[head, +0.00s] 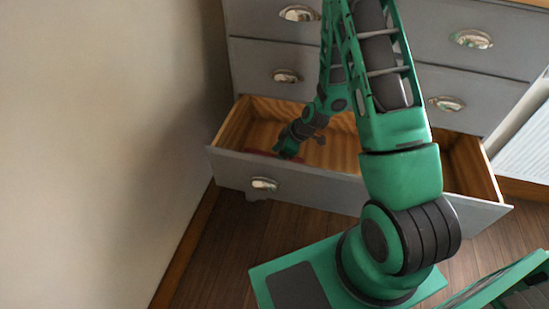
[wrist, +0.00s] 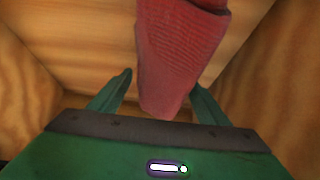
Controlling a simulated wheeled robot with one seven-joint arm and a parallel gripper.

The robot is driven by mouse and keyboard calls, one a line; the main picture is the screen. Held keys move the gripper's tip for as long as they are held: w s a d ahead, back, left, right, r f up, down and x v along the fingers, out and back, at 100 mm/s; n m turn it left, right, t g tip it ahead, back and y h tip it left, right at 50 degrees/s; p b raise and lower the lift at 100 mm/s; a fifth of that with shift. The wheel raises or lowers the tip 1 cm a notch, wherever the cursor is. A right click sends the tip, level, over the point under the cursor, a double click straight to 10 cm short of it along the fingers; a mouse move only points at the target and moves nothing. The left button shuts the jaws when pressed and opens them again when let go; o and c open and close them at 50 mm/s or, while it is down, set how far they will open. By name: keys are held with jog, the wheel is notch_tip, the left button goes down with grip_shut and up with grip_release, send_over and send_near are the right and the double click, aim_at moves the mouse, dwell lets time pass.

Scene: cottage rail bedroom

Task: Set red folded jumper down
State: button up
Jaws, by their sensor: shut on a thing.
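The red folded jumper (wrist: 180,58) fills the upper middle of the wrist view, with a ribbed knit surface. My gripper (wrist: 161,95) is shut on its near end, one green finger on each side. In the head view, my gripper (head: 287,151) is down inside the left part of the open drawer (head: 318,186). Only a thin red strip of the jumper (head: 262,153) shows there, behind the drawer front. Bare wood surrounds the jumper in the wrist view. I cannot tell whether the jumper touches the drawer floor.
The grey dresser (head: 255,60) has shut drawers with metal cup handles above the open one. The open drawer's right part shows bare wood. A cream wall (head: 110,120) stands close on the left. A white ribbed panel (head: 525,150) is at the right.

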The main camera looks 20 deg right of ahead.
jog(key=shift+f, duration=0.5)
jog(key=o, duration=1.3)
jog(key=shift+c, duration=0.2)
